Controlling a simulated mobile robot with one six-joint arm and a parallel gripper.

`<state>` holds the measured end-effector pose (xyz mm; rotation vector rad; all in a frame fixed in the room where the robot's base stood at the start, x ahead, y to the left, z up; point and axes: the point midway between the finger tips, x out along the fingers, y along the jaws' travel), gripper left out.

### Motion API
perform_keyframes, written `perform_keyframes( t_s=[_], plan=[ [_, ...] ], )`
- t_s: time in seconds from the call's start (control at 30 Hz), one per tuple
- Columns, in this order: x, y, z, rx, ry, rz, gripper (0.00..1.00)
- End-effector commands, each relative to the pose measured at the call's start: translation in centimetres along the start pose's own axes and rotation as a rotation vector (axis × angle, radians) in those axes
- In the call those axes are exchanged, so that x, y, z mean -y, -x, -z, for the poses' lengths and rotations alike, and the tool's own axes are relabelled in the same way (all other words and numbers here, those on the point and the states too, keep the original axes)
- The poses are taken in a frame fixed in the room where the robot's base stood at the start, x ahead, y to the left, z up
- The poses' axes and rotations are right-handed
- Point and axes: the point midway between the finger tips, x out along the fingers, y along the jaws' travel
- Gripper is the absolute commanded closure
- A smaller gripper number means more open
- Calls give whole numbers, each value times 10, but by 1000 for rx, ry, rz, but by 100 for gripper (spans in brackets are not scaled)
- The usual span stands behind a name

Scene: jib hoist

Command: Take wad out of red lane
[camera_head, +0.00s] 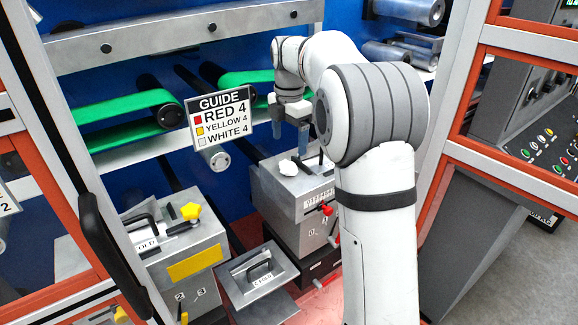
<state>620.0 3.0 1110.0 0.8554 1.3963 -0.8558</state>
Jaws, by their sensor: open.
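A small white crumpled wad (288,167) sits on top of the grey box with the red handle (327,209), near the left of its top face. My gripper (292,138) hangs pointing down just above and behind that box, close to the wad in the picture. Its jaws are open, and I see nothing held in them. My arm hides the right part of the box. I cannot tell how far the fingertips are from the wad, or whether a slot lies under it.
A guide sign (222,117) reads red 4, yellow 4, white 4. Green belts (130,120) run behind. Orange-and-grey frame posts (458,100) flank the opening.

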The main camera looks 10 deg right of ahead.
Motion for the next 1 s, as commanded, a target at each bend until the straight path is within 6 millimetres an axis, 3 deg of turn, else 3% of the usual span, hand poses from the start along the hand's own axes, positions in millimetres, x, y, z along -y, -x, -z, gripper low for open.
perform_keyframes(
  t_s=[0.6, 0.87, 1.0],
  plan=[
    [5, -74, 7, -1, 12, 2, 18],
    [5, -76, 6, 0, 11, 0, 18],
    [6, -76, 6, 0, 11, 0, 28]
  ],
)
